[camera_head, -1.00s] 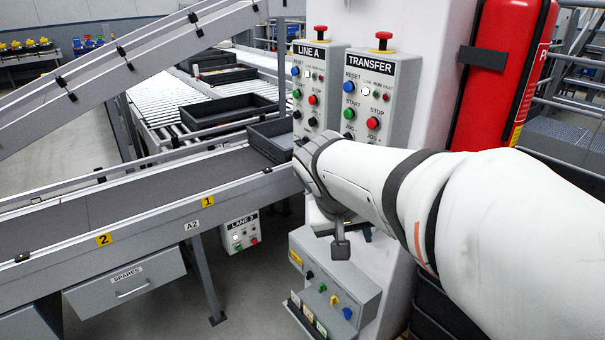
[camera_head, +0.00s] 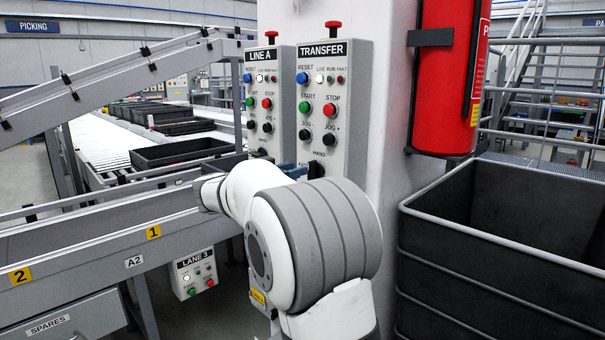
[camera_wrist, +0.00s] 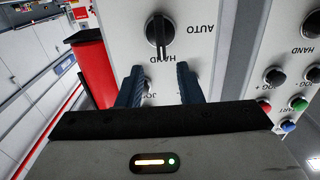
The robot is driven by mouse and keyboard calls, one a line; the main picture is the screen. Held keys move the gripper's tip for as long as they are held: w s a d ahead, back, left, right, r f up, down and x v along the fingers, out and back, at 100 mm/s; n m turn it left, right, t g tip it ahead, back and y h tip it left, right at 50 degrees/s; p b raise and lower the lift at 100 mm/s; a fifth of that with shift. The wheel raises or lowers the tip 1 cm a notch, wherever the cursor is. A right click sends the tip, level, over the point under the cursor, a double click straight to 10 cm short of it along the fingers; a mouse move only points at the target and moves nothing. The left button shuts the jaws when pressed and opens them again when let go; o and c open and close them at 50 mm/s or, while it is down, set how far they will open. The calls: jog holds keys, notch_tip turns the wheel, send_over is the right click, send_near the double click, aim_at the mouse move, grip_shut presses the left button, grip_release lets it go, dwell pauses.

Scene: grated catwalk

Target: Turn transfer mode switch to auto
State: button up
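The grey TRANSFER panel (camera_head: 355,100) is on the white column. Its mode switch is a black rotary knob (camera_head: 315,170) low on the panel, partly hidden by my arm. The wrist view is upside down and shows the knob (camera_wrist: 160,32) between an AUTO label at its right and a HAND label below it. The knob's bar lies up and down, in line with HAND. My gripper (camera_wrist: 160,70) is open and empty. Its blue fingers are apart, short of the knob in the picture and not around it. Its blue fingers also show in front of the panel in the head view.
The LINE A panel (camera_head: 262,70) stands left of TRANSFER, with similar buttons. A red fire extinguisher (camera_head: 445,85) hangs at the right. A black bin (camera_head: 410,250) stands at the lower right. A conveyor (camera_head: 50,250) runs along the left.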

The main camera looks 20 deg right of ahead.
aim_at(309, 166)
jog(key=x, duration=0.5)
jog(key=shift+w+d, duration=0.1)
jog(key=shift+d, duration=0.3)
jog(key=shift+c, duration=0.4)
jog(key=shift+f, duration=0.1)
grip_shut()
